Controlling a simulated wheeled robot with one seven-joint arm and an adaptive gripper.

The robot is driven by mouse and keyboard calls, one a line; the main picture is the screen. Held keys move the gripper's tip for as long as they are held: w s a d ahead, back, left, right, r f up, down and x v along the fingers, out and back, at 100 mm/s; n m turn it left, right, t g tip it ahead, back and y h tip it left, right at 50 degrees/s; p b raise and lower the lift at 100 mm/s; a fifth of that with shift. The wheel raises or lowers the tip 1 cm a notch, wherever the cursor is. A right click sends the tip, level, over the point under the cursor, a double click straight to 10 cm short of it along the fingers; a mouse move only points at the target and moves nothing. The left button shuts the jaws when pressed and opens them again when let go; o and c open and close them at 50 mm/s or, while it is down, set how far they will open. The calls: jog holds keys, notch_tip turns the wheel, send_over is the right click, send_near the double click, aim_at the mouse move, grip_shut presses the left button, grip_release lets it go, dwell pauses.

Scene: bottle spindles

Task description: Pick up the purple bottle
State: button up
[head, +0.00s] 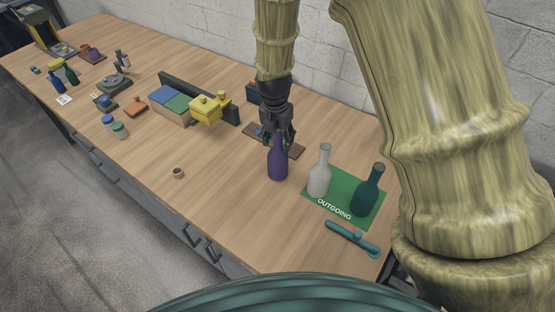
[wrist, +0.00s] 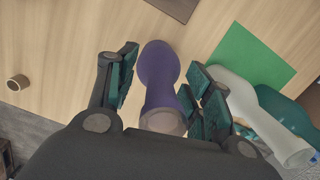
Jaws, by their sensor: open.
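The purple bottle (head: 278,160) stands upright on the wooden table, left of the green mat. My gripper (head: 277,137) is above it, coming down over its neck. In the wrist view, the purple bottle (wrist: 158,75) lies between the two open fingers of my gripper (wrist: 160,92), with its pale mouth toward the camera. A gap shows on the left side; the right finger is close to the bottle, and I cannot tell whether it touches.
A white bottle (head: 320,174) and a dark teal bottle (head: 367,192) stand on the green OUTGOING mat (head: 345,178) to the right. A teal tool (head: 352,238) lies in front of the mat. A small brown cup (head: 178,173) stands left. The table between cup and purple bottle is clear.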

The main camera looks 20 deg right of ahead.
jog(key=shift+s+r, duration=0.3)
jog(key=shift+s, duration=0.1)
jog(key=shift+c, duration=0.2)
jog(key=shift+w+f, duration=0.2)
jog(key=shift+w, duration=0.05)
jog(key=c, duration=1)
jog(key=shift+s+r, duration=0.1)
grip_shut()
